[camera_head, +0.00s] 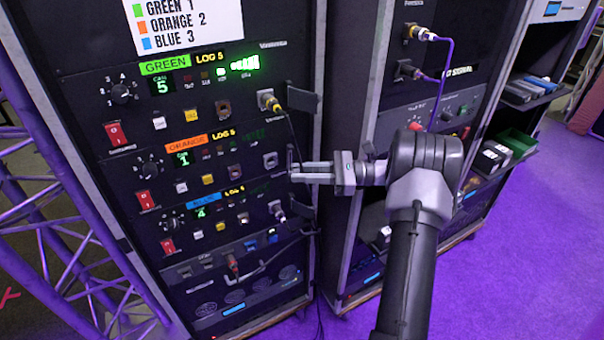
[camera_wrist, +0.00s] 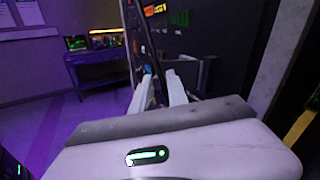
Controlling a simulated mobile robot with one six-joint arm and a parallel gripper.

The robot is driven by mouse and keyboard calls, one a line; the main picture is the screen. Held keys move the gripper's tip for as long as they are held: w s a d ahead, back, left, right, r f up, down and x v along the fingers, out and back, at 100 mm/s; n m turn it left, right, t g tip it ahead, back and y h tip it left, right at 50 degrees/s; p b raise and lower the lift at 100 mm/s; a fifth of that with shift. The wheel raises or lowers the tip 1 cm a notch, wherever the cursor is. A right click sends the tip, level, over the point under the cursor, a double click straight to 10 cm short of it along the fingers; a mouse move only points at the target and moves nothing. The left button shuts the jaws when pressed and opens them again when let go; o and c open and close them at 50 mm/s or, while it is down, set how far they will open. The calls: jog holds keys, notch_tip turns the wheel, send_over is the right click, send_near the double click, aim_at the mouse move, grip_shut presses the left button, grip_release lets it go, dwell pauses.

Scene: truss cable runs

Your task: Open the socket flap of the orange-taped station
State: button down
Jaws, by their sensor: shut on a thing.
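The orange-taped station is the middle row of the left rack's panel, with its orange label (camera_head: 186,144) and a metal socket (camera_head: 270,160) at the right end, which shows uncovered. My gripper (camera_head: 295,171) is just right of this socket, pointing left. It is shut on a thin dark piece at the socket's side, which looks like the socket flap (camera_head: 290,156), seen nearly edge-on. In the wrist view my two pale fingers (camera_wrist: 158,88) close around something dark; its outline is hard to make out.
The green station above has a flap (camera_head: 303,103) standing out and a yellow-tipped plug (camera_head: 268,101) with a cable hanging near my gripper. The blue station below has a plugged connector (camera_head: 277,210). A second rack with purple cables (camera_head: 441,75) stands right; purple floor (camera_head: 540,235) is open beyond.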

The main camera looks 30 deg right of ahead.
jog(key=c, duration=1.3)
grip_release()
jog(key=shift+r, duration=0.1)
notch_tip(320, 180, up, 4)
jog(key=p, duration=0.3)
jog(key=s+a+p, duration=0.1)
jog(key=s+a, duration=0.2)
jog(key=s, duration=0.4)
jog(key=s+a+p, duration=0.2)
jog(key=s+a, duration=0.1)
jog(key=s, duration=0.4)
jog(key=shift+s+a+r+p, duration=0.3)
jog(key=shift+s+r, duration=0.05)
jog(key=shift+r, duration=0.1)
jog(key=shift+c, duration=0.2)
